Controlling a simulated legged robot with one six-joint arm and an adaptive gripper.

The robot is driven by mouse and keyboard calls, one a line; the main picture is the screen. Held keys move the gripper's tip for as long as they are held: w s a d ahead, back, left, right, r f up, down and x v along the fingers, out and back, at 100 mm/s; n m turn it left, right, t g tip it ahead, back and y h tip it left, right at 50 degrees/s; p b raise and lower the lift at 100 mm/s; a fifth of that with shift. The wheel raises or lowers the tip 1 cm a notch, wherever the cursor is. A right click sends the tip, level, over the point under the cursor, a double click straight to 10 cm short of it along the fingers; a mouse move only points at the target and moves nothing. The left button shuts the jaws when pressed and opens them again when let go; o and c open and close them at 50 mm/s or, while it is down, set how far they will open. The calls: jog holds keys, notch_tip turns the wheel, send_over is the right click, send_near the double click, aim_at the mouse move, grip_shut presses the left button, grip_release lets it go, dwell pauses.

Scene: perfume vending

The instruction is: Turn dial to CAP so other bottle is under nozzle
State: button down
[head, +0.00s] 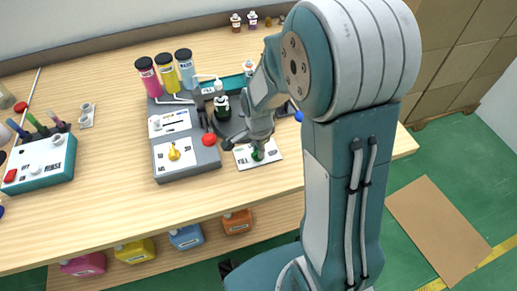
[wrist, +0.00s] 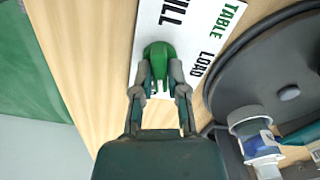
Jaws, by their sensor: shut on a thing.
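The green dial (wrist: 159,56) sits on a white label plate (wrist: 203,28) on the table. The plate reads TABLE, FILL and LOAD in the wrist view; I cannot make out CAP. My gripper (wrist: 160,80) is shut on the dial, one finger on each side. In the head view, my gripper (head: 259,146) reaches down to the plate (head: 272,154) and partly covers it. The dark round turntable (wrist: 280,65) is right beside the plate. A dark green bottle (head: 222,108) stands by the nozzle in the head view. A clear and blue bottle (wrist: 255,140) shows in the wrist view.
The grey dispenser (head: 188,160) with pink, yellow and blue bottles, a yellow knob (head: 174,152) and a red button (head: 209,140) stands left of my gripper. The teal rinse unit (head: 42,163) is farther left. Bare table lies in front of the plate.

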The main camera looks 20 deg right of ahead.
jog(key=shift+w+m, duration=0.1)
jog(key=shift+m, duration=1.5)
jog(key=c, duration=0.7)
grip_release()
jog(key=shift+a, duration=0.1)
jog(key=shift+o, duration=0.2)
notch_tip(320, 180, up, 12)
